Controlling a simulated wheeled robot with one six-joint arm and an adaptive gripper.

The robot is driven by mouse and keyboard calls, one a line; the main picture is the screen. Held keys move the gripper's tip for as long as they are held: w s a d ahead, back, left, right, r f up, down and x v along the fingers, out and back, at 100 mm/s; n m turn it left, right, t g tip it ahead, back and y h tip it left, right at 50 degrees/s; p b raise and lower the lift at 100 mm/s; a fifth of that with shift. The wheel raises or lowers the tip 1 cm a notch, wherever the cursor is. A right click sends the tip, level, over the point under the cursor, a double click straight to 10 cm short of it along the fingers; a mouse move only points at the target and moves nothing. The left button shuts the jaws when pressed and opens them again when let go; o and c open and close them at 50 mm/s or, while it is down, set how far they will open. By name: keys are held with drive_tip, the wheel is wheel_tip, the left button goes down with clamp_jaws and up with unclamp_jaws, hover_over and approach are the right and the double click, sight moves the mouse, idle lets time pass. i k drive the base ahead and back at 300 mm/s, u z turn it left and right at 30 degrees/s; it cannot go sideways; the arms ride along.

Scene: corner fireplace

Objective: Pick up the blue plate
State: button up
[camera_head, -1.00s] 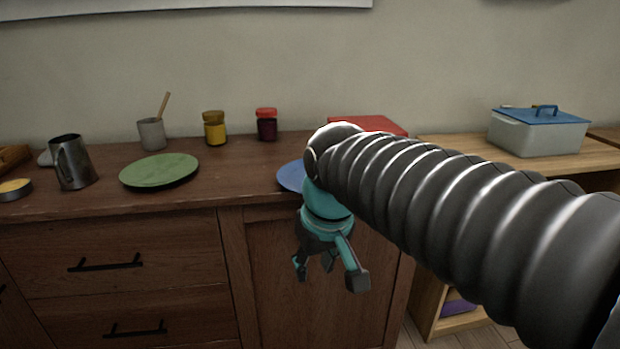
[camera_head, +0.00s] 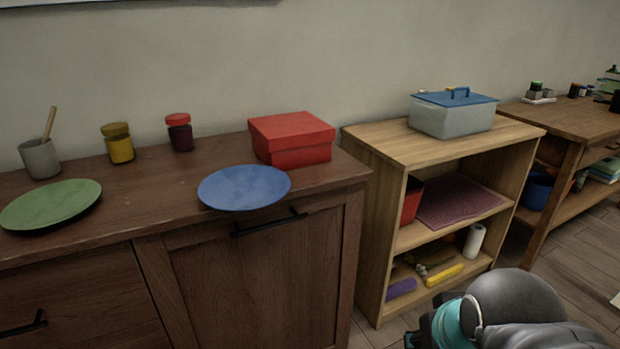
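The blue plate (camera_head: 244,188) lies flat on the dark wooden cabinet top (camera_head: 150,204), at its front edge and slightly overhanging it. Nothing covers it. My gripper (camera_head: 432,335) is at the bottom right of the view, low in front of the shelf unit and well apart from the plate. Only a teal and dark part of it shows; its fingertips are cut off or hidden, so I cannot tell whether it is open or shut.
A red box (camera_head: 291,140) stands just behind the plate. A green plate (camera_head: 50,204), grey cup (camera_head: 40,158), yellow jar (camera_head: 118,143) and red-lidded jar (camera_head: 179,132) are further left. A light wooden shelf (camera_head: 390,140) bears a blue-lidded container (camera_head: 452,115). A black handle (camera_head: 268,224) juts below the plate.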

sight(242, 187)
drive_tip(key=z, duration=0.3)
drive_tip(key=k, duration=1)
drive_tip(key=u, duration=1.7)
drive_tip(key=i, duration=0.5)
